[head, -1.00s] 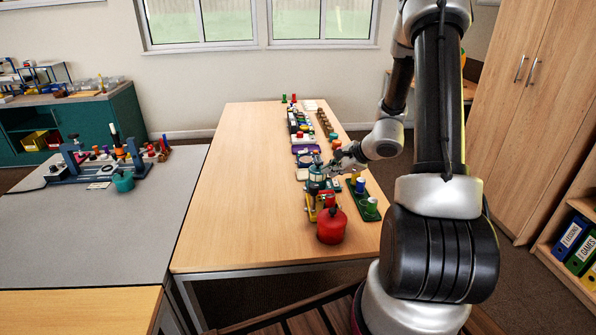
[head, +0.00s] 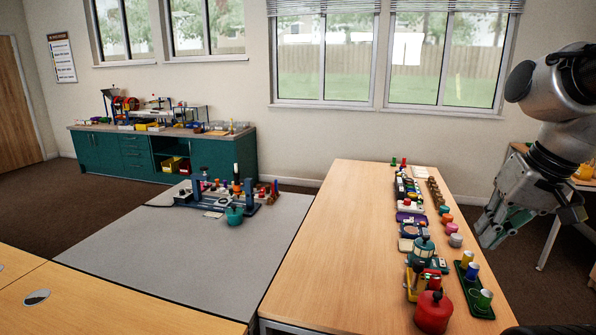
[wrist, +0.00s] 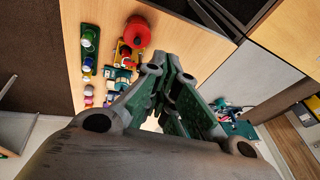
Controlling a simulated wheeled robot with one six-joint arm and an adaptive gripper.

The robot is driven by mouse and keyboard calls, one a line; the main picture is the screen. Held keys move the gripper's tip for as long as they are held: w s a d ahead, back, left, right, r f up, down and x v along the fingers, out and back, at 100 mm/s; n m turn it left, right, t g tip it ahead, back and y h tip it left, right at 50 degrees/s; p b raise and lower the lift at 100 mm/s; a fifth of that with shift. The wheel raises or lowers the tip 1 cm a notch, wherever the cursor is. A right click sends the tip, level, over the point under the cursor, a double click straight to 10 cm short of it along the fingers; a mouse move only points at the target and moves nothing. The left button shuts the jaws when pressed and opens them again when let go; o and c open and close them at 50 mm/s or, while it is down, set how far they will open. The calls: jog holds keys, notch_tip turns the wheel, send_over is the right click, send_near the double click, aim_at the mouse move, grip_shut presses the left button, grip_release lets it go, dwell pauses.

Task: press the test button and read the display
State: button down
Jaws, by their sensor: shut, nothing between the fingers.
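My gripper (head: 492,226) is shut and empty. It hangs in the air at the right of the head view, beside the long wooden table's row of devices. In the wrist view its green fingers (wrist: 168,72) meet at the tips, with nothing between them. A teal-topped device with yellow parts (head: 423,245) stands on the table behind a red canister (head: 434,312). A purple device (head: 411,218) and several small coloured units lie farther back. I cannot tell which of them carries the test button or the display; no reading is legible.
A green tray with several coloured cups (head: 481,301) sits on the table's right side. The left part of the wooden table (head: 335,265) is bare. A grey table (head: 185,250) holds a blue rig (head: 262,196); a teal cabinet (head: 120,153) stands behind.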

jog(key=s+d+r+n+h, duration=0.2)
jog(key=s+d, duration=0.1)
jog(key=shift+s+t, duration=0.25)
jog(key=shift+t, duration=0.05)
dwell(1.4)
